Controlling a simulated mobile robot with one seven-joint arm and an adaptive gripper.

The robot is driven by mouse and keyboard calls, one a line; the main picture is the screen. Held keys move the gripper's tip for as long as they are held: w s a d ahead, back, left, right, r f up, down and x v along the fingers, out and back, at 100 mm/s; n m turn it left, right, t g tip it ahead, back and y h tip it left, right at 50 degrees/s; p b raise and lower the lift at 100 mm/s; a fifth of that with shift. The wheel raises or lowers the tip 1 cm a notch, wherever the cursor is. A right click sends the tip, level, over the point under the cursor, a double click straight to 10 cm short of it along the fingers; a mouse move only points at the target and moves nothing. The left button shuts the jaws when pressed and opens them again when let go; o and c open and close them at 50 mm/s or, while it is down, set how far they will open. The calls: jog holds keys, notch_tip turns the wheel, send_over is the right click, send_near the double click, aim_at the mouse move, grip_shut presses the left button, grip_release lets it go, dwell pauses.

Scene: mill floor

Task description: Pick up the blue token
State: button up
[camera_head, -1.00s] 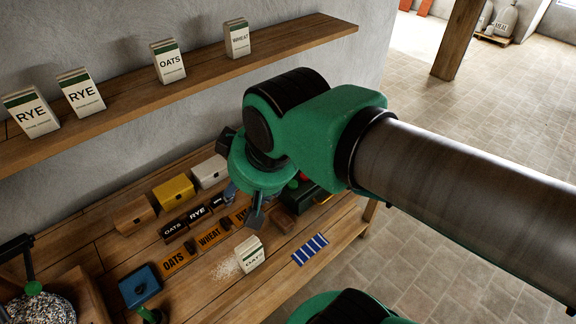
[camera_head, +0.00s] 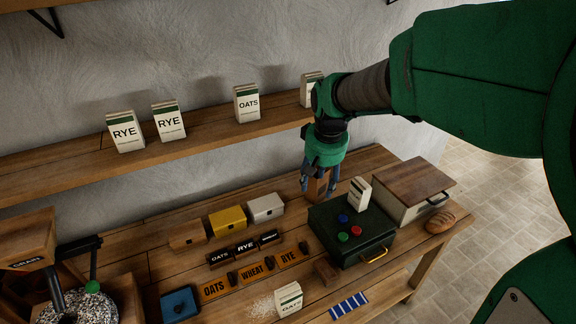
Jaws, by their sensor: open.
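The blue token (camera_head: 343,218) is a small round disc on the lid of a dark green case (camera_head: 325,228) on the bench. A red token (camera_head: 357,230) and a green token (camera_head: 342,237) lie close to it on the same lid. My gripper (camera_head: 318,188) points down behind the case, up and to the left of the blue token and apart from it. Its fingers are spread. A brown wooden block (camera_head: 318,187) shows between the fingers; I cannot tell whether they touch it.
A white carton (camera_head: 359,195) stands at the case's back right, beside a wood-topped box (camera_head: 410,187). Bread (camera_head: 440,222) lies at the right. The shelf (camera_head: 205,138) with cartons runs behind my gripper.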

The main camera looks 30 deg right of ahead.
jog(key=w+d+f+m+g+p, duration=0.1)
jog(key=w+d+f, duration=0.4)
jog(key=d, duration=0.4)
jog(key=m+g+p, duration=0.1)
send_over(343, 217)
notch_tip(343, 217, down, 9)
jog(key=shift+f+y, duration=0.2)
jog(key=shift+y, duration=0.2)
jog(key=shift+f, duration=0.2)
jog(key=shift+f, duration=4.15)
jog(key=shift+f+b, duration=0.1)
jog(key=shift+b, duration=0.2)
jog(key=shift+f, duration=2.5)
jog(key=c, duration=0.9)
